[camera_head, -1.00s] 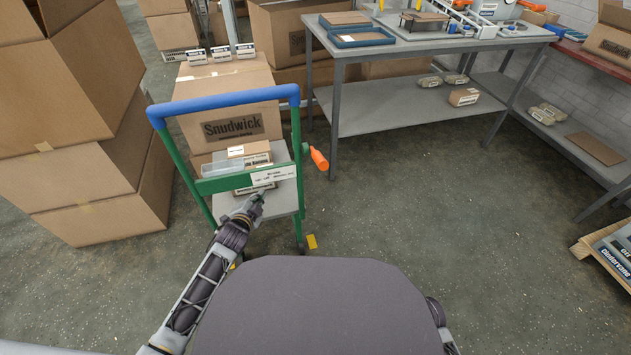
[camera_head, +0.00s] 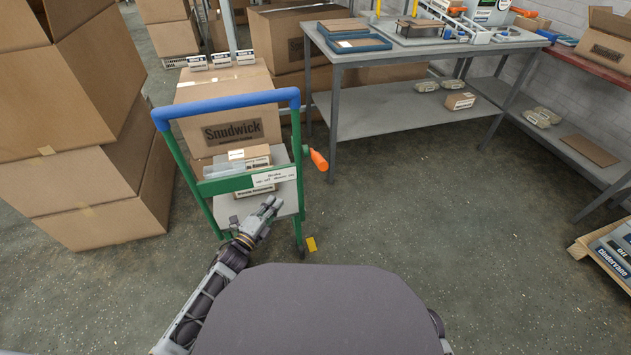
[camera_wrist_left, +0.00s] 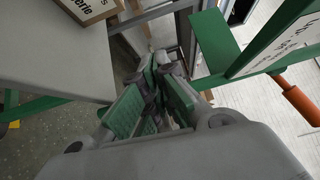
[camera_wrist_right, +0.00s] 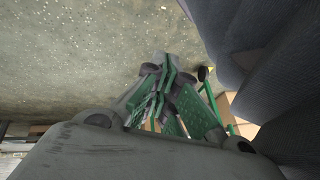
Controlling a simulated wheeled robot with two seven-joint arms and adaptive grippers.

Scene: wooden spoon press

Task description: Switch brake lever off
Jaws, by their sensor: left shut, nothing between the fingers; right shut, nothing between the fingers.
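The orange brake lever (camera_head: 318,159) sticks out on the right side of a green cart frame (camera_head: 225,185) with a blue handlebar (camera_head: 228,105). Its grip points down and to the right. It also shows in the left wrist view (camera_wrist_left: 297,102), at the right edge. A white label (camera_head: 273,177) with small print is on the green crossbar. My left gripper (camera_head: 272,204) is shut and empty, below and left of the lever, in front of the cart and apart from the lever. It also shows in the left wrist view (camera_wrist_left: 165,65). My right gripper (camera_wrist_right: 172,65) is shut and empty; the head view hides it.
The cart carries a large box (camera_head: 228,130) and small packs (camera_head: 250,157). Stacked cartons (camera_head: 90,190) stand to the left. A grey workbench (camera_head: 400,117) stands behind on the right. A pallet (camera_head: 580,247) lies at the right edge.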

